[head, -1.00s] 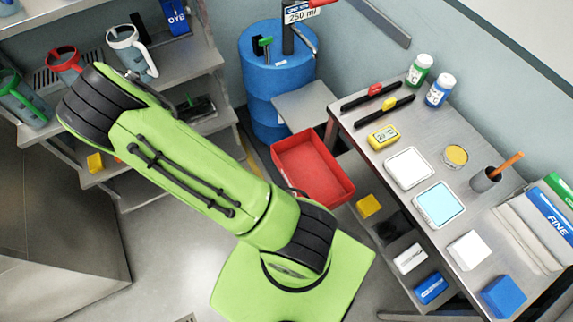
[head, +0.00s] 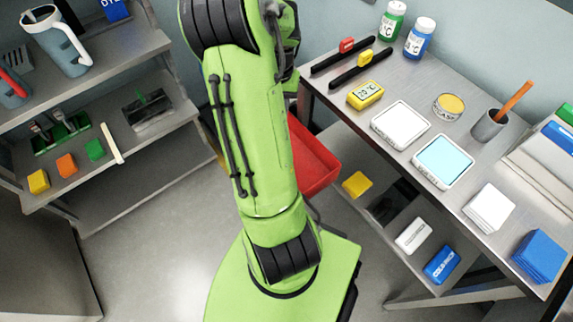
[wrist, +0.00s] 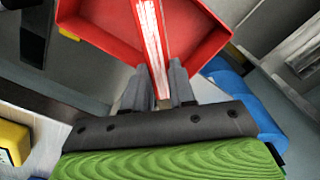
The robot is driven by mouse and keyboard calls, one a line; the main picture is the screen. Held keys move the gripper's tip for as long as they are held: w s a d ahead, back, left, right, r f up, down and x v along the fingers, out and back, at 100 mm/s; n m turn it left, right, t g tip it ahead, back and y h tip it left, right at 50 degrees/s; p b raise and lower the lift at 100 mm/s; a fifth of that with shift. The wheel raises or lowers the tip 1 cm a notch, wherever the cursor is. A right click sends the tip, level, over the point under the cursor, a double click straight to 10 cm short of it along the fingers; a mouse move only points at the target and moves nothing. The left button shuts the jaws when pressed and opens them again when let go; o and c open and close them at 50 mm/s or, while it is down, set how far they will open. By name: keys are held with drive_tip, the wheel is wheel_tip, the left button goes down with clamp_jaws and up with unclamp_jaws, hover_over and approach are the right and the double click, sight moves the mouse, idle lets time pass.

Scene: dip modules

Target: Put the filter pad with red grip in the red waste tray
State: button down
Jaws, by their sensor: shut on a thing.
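The red waste tray (head: 318,165) is partly hidden behind my arm in the head view. In the wrist view the tray (wrist: 208,32) lies open just beyond the fingertips. My gripper (wrist: 157,82) is shut on a thin red and white piece (wrist: 150,35), which looks like the filter pad with red grip. The piece points away from the fingers and overlaps the tray in the picture. I cannot tell its height above the tray floor. My gripper and the held piece are hidden behind my arm in the head view.
A steel bench (head: 345,88) at right carries bottles, a white scale (head: 400,124) and a blue-faced device (head: 444,160). A yellow block (head: 356,184) sits on its lower shelf beside the tray. Shelves with jugs stand at left. A blue drum (wrist: 235,88) shows beside the tray.

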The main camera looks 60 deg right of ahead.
wheel_tip(320, 180, down, 10)
drive_tip(key=b, duration=0.3)
drive_tip(key=shift+s, duration=0.1)
drive_tip(key=shift+r, duration=0.1)
drive_tip(key=c, duration=0.9)
unclamp_jaws()
drive_tip(key=shift+c, duration=0.2)
